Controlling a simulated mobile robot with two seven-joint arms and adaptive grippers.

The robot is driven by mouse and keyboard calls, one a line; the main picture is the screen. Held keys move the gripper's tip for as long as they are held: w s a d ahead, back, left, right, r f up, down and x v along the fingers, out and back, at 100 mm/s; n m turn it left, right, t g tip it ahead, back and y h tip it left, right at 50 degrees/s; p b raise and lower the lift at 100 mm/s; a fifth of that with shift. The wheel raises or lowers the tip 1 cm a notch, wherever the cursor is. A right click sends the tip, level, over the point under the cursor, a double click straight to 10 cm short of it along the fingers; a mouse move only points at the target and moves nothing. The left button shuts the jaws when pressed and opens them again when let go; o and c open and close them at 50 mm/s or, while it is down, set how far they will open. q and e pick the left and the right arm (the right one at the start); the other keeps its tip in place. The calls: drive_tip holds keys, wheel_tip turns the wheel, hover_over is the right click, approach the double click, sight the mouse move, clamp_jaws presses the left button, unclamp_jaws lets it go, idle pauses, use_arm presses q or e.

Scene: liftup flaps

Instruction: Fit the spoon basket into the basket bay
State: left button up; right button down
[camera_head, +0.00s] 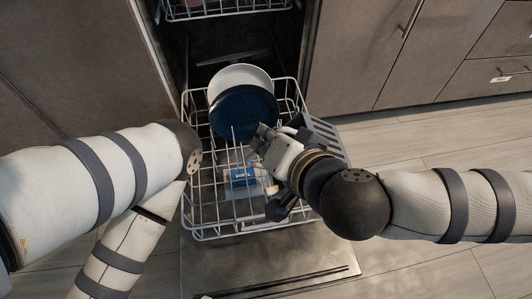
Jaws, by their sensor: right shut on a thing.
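The spoon basket (332,138) looks like a dark grey slatted holder at the right side of the lower dish rack (191,207). My right gripper (264,168) is over the right part of the rack and is shut on the basket; the hand and wrist hide the grip and much of the basket. I cannot make out the basket bay clearly. My left arm bends at the rack's left edge and runs down out of the picture; its gripper is not in view.
A dark blue plate (243,112) and a white plate (240,75) stand at the rack's back. A small blue-labelled item (243,178) is in the middle of the rack. The open dishwasher door (270,262) lies below. Floor (440,150) is clear at right.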

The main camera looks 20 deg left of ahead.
wheel_tip(320, 180, up, 7)
drive_tip(key=shift+r+p, duration=0.1)
drive_tip(key=shift+p, duration=1.05)
use_arm(q)
drive_tip(key=shift+w+a+r+t, duration=0.15)
drive_tip(key=shift+w+r, duration=0.1)
drive_tip(key=shift+r, duration=0.35)
drive_tip(key=shift+w+d+r+t, duration=0.1)
drive_tip(key=shift+w+r+t, duration=0.1)
drive_tip(key=shift+r, duration=0.4)
use_arm(e)
wheel_tip(320, 180, down, 13)
drive_tip(key=b, duration=0.5)
drive_tip(key=shift+b, duration=0.4)
use_arm(q)
drive_tip(key=shift+g, duration=0.75)
drive_tip(key=shift+s+f+b, duration=0.2)
drive_tip(key=shift+s+f, duration=0.25)
drive_tip(key=shift+f, duration=0.4)
drive_tip(key=shift+s+f+b, duration=0.15)
drive_tip(key=shift+s+f, duration=0.25)
drive_tip(key=shift+f, duration=0.45)
drive_tip(key=shift+s+f+b, duration=0.2)
drive_tip(key=shift+s+f, duration=0.25)
drive_tip(key=shift+f, duration=0.4)
use_arm(e)
drive_tip(key=shift+f, duration=2.3)
drive_tip(key=shift+f, duration=0.2)
drive_tip(key=c, duration=1.7)
unclamp_jaws()
